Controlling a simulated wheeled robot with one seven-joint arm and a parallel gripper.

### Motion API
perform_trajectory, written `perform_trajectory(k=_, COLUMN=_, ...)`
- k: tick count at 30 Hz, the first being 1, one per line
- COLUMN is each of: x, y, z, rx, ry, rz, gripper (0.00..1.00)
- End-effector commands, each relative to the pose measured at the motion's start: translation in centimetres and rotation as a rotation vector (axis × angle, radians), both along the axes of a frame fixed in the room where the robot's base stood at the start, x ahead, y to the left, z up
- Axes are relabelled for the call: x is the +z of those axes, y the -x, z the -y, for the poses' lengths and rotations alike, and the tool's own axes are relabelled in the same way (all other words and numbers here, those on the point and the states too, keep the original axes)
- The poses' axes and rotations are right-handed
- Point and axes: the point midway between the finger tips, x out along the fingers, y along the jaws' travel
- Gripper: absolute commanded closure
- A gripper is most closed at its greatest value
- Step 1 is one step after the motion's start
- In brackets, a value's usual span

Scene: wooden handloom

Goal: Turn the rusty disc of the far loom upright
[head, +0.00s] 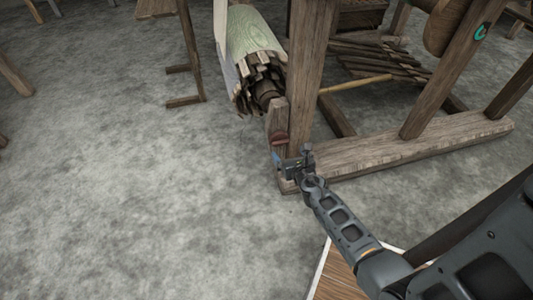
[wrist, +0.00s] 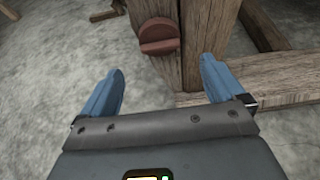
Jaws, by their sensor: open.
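The rusty disc (wrist: 159,37) is a small reddish-brown round piece on the face of a wooden upright of the loom, with a raised bar across it. The bar lies close to level, slightly tilted. In the head view the disc (head: 279,139) shows small, just beyond my gripper (head: 279,160). In the wrist view my gripper (wrist: 162,88) is open, with its two blue fingers spread below and to either side of the disc. The fingers do not touch the disc, and nothing is between them.
The loom's thick post (head: 306,75) and floor beam (head: 410,145) stand right of the disc. A roller with pale green cloth (head: 250,35) hangs behind it. A wooden stand (head: 187,60) is at the back. The grey floor (head: 120,190) at left is clear.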

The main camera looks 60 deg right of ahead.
Motion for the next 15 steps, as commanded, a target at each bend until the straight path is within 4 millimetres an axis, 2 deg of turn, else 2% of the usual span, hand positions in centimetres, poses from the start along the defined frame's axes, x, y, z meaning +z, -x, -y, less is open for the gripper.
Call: perform_trajectory(k=15, x=-2.7, y=-4.1, z=4.7, rx=0.001, ry=0.001, rz=0.0, gripper=0.04)
